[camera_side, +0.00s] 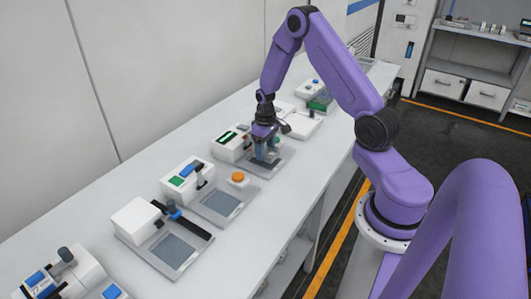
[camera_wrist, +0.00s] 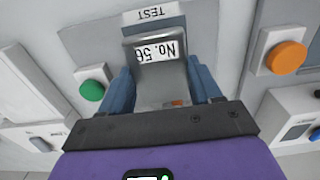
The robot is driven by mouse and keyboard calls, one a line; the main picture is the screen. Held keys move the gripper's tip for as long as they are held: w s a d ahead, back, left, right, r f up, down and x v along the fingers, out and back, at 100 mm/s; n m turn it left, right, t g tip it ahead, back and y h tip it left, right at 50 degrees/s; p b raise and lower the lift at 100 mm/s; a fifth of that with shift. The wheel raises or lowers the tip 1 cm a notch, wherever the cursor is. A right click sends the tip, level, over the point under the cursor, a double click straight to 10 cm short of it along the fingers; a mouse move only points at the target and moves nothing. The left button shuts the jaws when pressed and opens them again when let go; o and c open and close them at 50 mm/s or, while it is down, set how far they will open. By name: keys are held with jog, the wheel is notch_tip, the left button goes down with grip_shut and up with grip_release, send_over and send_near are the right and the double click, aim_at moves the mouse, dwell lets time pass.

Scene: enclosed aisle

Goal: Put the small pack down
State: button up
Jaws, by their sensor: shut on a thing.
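My gripper (camera_wrist: 160,85) is shut on a small grey pack (camera_wrist: 150,85), with its blue fingers on both sides of it. The pack carries a white label reading "No. 56", upside down in the wrist view. Beyond the pack lies a grey plate (camera_wrist: 100,40) with a label reading "TEST" (camera_wrist: 152,13). In the side view my gripper (camera_side: 266,152) points down over the grey plate of a bench station, and the fingers largely hide the pack. I cannot tell whether the pack touches the plate.
A green button (camera_wrist: 92,90) and an orange button (camera_wrist: 285,57) stand on either side of the plate. Similar stations line the long white bench, including a white box unit (camera_side: 137,219) nearer the camera. A wall runs behind. The bench's front strip (camera_side: 235,240) is clear.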

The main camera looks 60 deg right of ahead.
jog(key=shift+f, duration=0.9)
jog(key=shift+f, duration=0.15)
jog(key=o, duration=1.2)
jog(key=shift+c, duration=0.2)
